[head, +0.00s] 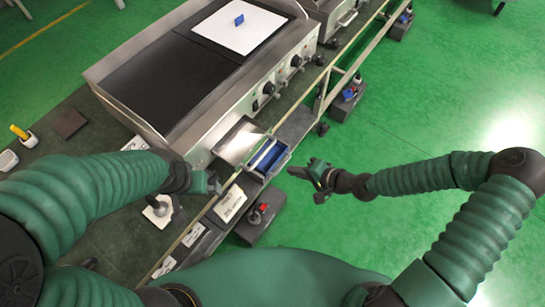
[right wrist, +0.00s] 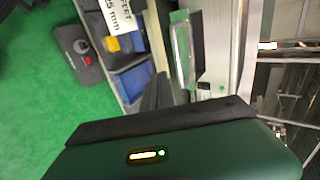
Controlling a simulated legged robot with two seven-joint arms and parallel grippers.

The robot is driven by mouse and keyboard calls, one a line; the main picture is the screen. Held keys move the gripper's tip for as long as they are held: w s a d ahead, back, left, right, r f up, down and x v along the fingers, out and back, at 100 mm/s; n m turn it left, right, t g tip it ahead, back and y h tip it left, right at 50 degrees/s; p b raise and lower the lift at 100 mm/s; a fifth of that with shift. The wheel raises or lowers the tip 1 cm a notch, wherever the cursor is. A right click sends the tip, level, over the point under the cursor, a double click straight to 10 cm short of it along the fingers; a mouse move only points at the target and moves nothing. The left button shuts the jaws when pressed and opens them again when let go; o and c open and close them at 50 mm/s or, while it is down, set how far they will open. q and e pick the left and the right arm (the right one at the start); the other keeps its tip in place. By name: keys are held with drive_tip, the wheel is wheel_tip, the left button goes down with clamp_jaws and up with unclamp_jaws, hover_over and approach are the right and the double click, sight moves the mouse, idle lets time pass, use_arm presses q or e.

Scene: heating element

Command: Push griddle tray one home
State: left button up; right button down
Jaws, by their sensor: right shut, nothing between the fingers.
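The griddle (head: 170,80) is a steel unit with a dark plate, knobs along its front and a white sheet on its far part. A shiny steel tray (head: 240,141) juts out from the near end of its front; I take it for griddle tray one. My right gripper (head: 308,171) is shut and empty, to the right of the tray and apart from it. My left gripper (head: 212,184) is near the griddle's front corner, left of and below the tray; its fingers are too small to read. In the right wrist view a steel front with a slot-like part (right wrist: 182,48) shows.
A blue-lined bin (head: 268,158) sits on the rail just right of the tray and also shows in the right wrist view (right wrist: 133,80). A white label card (head: 230,204) lies nearer. A grey box with a red knob (head: 262,213) is on the green floor, which is open to the right.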

use_arm(q)
drive_tip(key=shift+b+x, duration=0.55)
drive_tip(key=shift+x, duration=0.4)
use_arm(e)
drive_tip(key=w+a+r+x, duration=0.1)
drive_tip(key=r+x, duration=0.1)
drive_tip(key=x, duration=0.8)
drive_tip(key=shift+w, duration=0.15)
drive_tip(key=b, duration=0.2)
approach(236, 142)
drive_tip(key=x, duration=0.5)
drive_tip(key=shift+d+f, duration=0.1)
drive_tip(key=shift+d, duration=0.05)
drive_tip(key=shift+w+a, duration=0.1)
drive_tip(key=shift+a, duration=0.15)
drive_tip(key=shift+r, duration=0.3)
use_arm(q)
drive_tip(key=shift+d+f, duration=0.35)
drive_tip(key=shift+f, duration=0.5)
use_arm(e)
drive_tip(key=shift+w+d, duration=0.1)
drive_tip(key=shift+w, duration=0.05)
use_arm(q)
drive_tip(key=shift+s+a, duration=0.1)
